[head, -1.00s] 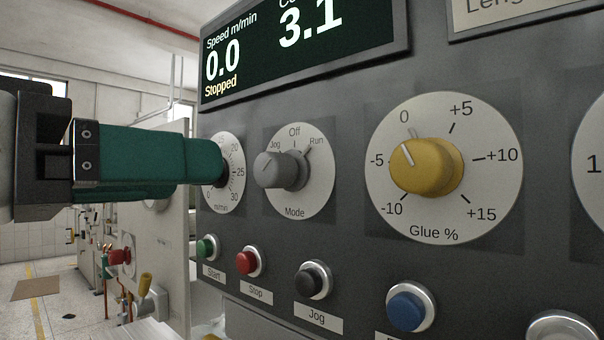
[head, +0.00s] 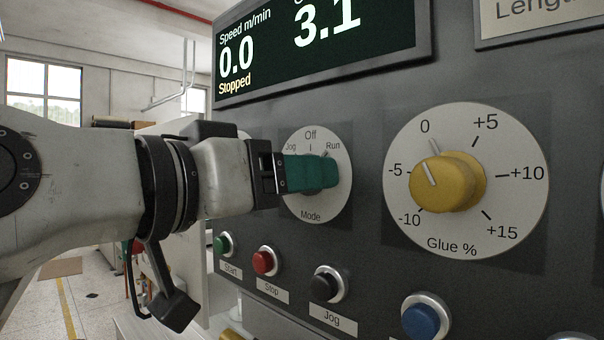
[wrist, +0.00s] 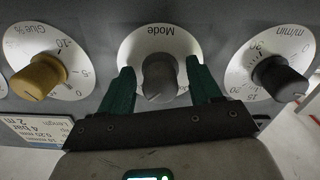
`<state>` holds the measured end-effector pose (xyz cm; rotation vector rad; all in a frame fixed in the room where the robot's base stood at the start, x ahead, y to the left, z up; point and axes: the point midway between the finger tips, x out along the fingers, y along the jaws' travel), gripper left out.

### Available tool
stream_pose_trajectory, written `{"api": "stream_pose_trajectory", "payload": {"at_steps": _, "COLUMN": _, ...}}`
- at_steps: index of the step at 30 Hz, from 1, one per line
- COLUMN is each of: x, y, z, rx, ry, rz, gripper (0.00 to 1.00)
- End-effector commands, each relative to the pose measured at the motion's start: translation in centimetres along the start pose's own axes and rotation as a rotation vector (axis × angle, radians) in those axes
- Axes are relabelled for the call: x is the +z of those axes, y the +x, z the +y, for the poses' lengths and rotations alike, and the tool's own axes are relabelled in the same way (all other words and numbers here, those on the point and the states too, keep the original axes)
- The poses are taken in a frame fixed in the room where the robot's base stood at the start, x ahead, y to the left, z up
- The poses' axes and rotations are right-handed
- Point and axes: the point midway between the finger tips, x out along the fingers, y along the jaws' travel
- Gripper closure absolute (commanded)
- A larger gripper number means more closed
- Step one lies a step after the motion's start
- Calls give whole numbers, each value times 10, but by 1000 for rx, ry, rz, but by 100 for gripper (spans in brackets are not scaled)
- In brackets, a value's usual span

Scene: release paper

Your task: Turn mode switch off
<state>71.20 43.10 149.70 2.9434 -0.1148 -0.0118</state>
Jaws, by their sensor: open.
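The mode switch is a grey knob (wrist: 159,76) on a round white dial (head: 333,205) with Jog, Off and Run marks. My gripper (head: 328,172) is at the dial in the head view, and its green fingers hide the knob there. In the wrist view my gripper (wrist: 161,72) is open, with one finger on each side of the knob. Gaps show between the fingers and the knob. A pale pointer line shows on the knob's end, but I cannot tell for sure which mark it faces.
The yellow glue knob (head: 447,181) is to the right of the mode dial. A black speed knob (wrist: 279,78) is on its other side. Start (head: 224,243), Stop (head: 264,261), Jog (head: 328,285) and blue (head: 421,317) buttons sit below. The display (head: 320,50) reads 0.0, Stopped.

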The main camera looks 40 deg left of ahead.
Motion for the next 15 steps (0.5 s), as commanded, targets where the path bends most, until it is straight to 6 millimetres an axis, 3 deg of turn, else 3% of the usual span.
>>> {"api": "stream_pose_trajectory", "payload": {"at_steps": 4, "x": 0, "y": 0, "z": 0, "rx": 0, "ry": 0, "rz": 0, "gripper": 37}}
{"api": "stream_pose_trajectory", "payload": {"at_steps": 15, "x": 0, "y": 0, "z": 0, "rx": 0, "ry": 0, "rz": 0, "gripper": 72}}
